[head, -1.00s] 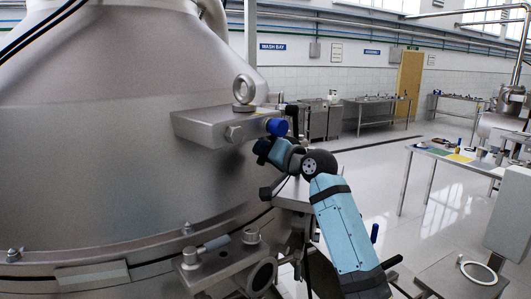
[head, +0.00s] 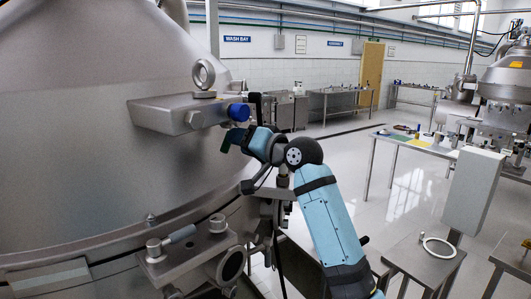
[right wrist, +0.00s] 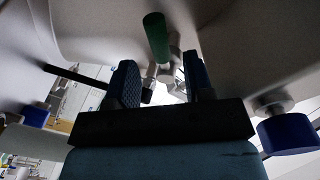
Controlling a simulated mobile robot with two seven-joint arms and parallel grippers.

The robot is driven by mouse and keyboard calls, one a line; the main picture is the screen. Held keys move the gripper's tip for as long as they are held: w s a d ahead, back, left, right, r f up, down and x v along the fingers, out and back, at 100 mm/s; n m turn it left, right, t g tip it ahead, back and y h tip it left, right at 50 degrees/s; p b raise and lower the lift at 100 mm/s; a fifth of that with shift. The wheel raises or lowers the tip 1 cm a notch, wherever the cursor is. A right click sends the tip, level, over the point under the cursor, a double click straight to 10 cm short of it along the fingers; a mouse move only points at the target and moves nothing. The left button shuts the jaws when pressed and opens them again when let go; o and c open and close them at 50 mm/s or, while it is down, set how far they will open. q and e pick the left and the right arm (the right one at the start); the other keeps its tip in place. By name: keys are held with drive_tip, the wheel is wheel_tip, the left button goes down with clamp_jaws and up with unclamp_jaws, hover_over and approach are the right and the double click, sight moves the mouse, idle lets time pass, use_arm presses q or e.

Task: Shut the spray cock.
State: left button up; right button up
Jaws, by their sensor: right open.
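The spray cock appears to be the small grey fitting with a green handle (right wrist: 157,37) in the right wrist view. The handle stands just beyond my fingertips, roughly between them in the picture. My right gripper (right wrist: 160,78) is open, and I see nothing held in it. In the head view the right gripper (head: 237,138) is at the separator's side, just below a blue knob (head: 238,112) on a metal bracket. The cock is hard to make out there beside the gripper. My left gripper is not in view.
The large steel separator bowl (head: 90,130) fills the left. The bracket (head: 165,115) with a lifting ring sits close above my right gripper, and a clamp (head: 190,245) lies below. In the right wrist view a blue knob (right wrist: 287,133) is close at right.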

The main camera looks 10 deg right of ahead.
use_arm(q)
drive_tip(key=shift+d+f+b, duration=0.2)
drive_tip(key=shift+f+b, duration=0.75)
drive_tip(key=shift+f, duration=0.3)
use_arm(e)
drive_tip(key=v, duration=0.8)
drive_tip(key=shift+s+d, duration=0.2)
drive_tip(key=shift+s, duration=0.15)
drive_tip(key=w+f+n+y+b, duration=0.2)
drive_tip(key=w+f+y+b, duration=0.3)
drive_tip(key=b, duration=0.9)
drive_tip(key=shift+g+y, duration=0.3)
drive_tip(key=x, duration=0.4)
drive_tip(key=p+x, duration=0.1)
drive_tip(key=x, duration=0.3)
drive_tip(key=s+r+x, duration=0.1)
drive_tip(key=x, duration=0.3)
drive_tip(key=shift+s+a+p, duration=0.1)
drive_tip(key=shift+a+p, duration=0.2)
drive_tip(key=shift+p, duration=0.1)
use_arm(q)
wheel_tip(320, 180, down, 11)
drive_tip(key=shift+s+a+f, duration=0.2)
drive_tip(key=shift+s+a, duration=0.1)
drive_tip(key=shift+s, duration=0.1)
use_arm(e)
drive_tip(key=shift+w+a+r, duration=0.15)
drive_tip(key=shift+w+a, duration=0.15)
drive_tip(key=shift+a, duration=0.05)
